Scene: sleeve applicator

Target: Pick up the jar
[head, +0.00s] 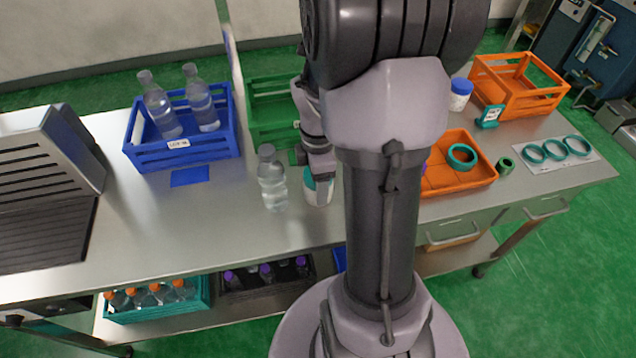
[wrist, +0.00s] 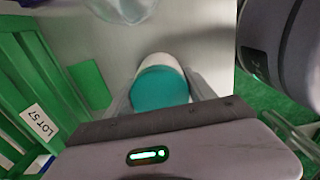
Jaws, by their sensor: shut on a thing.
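A white jar (head: 318,193) with a teal lid stands upright on the steel bench near its front edge, partly hidden by my arm. In the wrist view the jar's teal lid (wrist: 160,88) lies between the two fingers. My gripper (head: 318,176) comes down over the jar from above and is shut on it; the wrist view shows the fingers (wrist: 160,95) on either side. I cannot tell whether the jar's base touches the bench. Another white jar with a blue lid (head: 460,95) stands at the back right.
A clear bottle (head: 272,180) stands close left of the held jar. Behind are a blue crate (head: 185,155) with two bottles and a green crate (head: 268,115). An orange tray (head: 470,182) with a teal ring and an orange crate (head: 520,90) are at the right.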

